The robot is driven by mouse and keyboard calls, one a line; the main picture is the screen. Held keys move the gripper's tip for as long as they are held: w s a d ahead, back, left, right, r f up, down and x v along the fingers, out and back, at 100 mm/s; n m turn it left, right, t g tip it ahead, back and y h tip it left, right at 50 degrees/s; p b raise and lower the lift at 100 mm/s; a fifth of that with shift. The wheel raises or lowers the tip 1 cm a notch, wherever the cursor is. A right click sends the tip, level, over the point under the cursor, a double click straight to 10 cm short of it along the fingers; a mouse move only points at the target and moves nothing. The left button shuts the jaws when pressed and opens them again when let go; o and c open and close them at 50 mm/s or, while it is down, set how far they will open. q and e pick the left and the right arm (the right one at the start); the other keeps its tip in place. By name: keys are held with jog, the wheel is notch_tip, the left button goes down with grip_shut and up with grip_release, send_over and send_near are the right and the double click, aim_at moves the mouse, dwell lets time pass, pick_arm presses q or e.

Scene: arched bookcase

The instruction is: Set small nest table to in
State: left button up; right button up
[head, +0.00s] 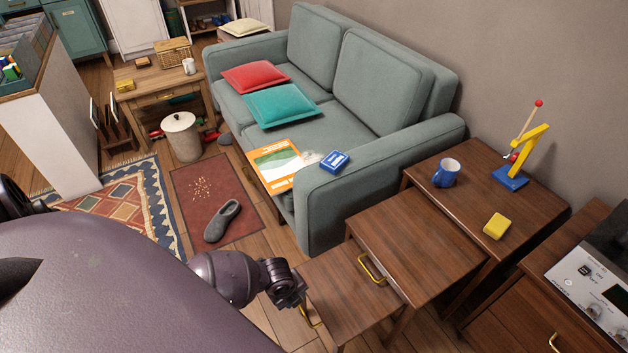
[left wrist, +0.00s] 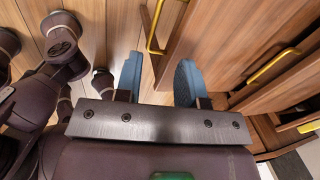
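The small nest table (head: 345,292) is the lowest and frontmost of the nested wooden tables in the head view. It juts out in front of the middle table (head: 415,240), partly under it. Its yellow handle (head: 311,318) is partly visible at its left front edge. In the left wrist view, a yellow handle (left wrist: 152,28) lies just beyond my left gripper (left wrist: 157,78), whose two blue fingers are wide apart with nothing between them. In the head view, the dark end of an arm is beside the small table's front; its fingertips are not clear. My right gripper is not in view.
The large table (head: 525,205) holds a blue mug (head: 447,172), a yellow block (head: 497,226) and a toy crane (head: 520,160). The grey-green sofa (head: 340,120) stands behind the small table. A grey slipper (head: 222,220) lies on the red mat (head: 195,190).

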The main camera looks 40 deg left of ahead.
aim_at(301, 309)
pick_arm(q)
jog(key=shift+m, duration=0.6)
jog(key=b+x, duration=0.1)
jog(key=x, duration=0.2)
jog(key=b+x, duration=0.1)
jog(key=x, duration=0.3)
jog(key=b+x, duration=0.2)
jog(key=x, duration=0.1)
jog(key=shift+s+a+f, duration=0.1)
jog(key=shift+s+f, duration=0.2)
jog(key=shift+w+f, duration=0.1)
jog(key=shift+w, duration=0.05)
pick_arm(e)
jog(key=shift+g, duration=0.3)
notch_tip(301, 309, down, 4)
pick_arm(q)
jog(key=shift+c, duration=0.3)
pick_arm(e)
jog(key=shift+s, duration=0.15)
pick_arm(q)
grip_shut()
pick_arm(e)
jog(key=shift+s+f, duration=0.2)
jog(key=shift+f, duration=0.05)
